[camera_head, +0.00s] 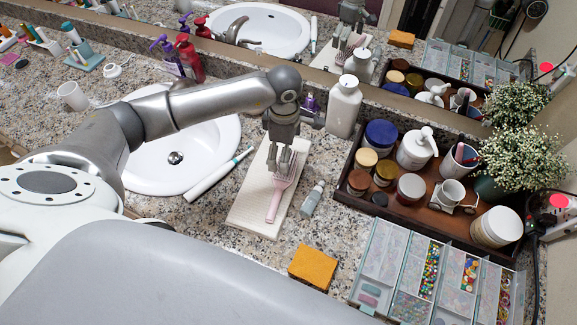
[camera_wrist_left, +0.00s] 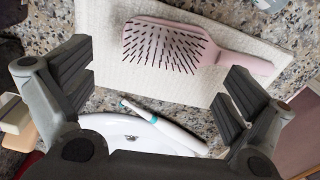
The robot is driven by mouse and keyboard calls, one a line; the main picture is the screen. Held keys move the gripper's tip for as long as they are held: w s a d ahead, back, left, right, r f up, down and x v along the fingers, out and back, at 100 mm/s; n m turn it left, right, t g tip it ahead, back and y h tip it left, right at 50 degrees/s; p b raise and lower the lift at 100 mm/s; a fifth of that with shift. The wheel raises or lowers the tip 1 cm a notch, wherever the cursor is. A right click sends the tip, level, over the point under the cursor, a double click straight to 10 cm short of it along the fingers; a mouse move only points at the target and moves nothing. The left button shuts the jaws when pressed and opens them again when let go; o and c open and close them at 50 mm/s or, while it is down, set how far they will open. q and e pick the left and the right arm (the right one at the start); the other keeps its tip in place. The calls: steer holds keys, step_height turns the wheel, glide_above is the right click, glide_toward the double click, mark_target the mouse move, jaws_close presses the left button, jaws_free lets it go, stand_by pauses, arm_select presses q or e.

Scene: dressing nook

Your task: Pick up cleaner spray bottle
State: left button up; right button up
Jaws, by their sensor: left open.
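A small pale spray bottle (camera_head: 312,198) with a grey top lies on the counter just right of a white mat (camera_head: 245,205). A pale piece at the top right edge of the left wrist view may be part of it. My left gripper (camera_head: 285,165) is open and empty over the mat, left of and behind the bottle. A pink hairbrush (camera_head: 273,205) lies on the mat below the gripper; in the left wrist view the hairbrush (camera_wrist_left: 165,45) lies beyond my open fingers (camera_wrist_left: 158,92). My right gripper is not in view.
A white and teal toothbrush (camera_head: 218,175) lies beside the sink (camera_head: 185,170). A brown tray (camera_head: 345,185) of jars and a bead organizer (camera_head: 375,245) stand to the right. An orange sponge (camera_head: 313,267) is in front. A large white bottle (camera_head: 344,108) and red bottle (camera_head: 190,60) stand behind.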

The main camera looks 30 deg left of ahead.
mark_target(280, 183)
arm_select(q)
step_height(280, 183, down, 5)
steer(key=shift+d+r+p, duration=0.1)
steer(key=shift+r+p, duration=0.05)
steer(key=shift+p, duration=0.7)
steer(key=shift+w+f, duration=0.1)
steer(key=shift+f, duration=0.2)
steer(key=shift+c, duration=0.6)
steer(key=shift+r, duration=0.1)
steer(key=c, duration=0.9)
steer(key=shift+c, duration=0.2)
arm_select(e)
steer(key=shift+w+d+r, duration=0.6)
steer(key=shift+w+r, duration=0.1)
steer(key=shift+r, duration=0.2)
arm_select(q)
steer(key=shift+r, duration=0.1)
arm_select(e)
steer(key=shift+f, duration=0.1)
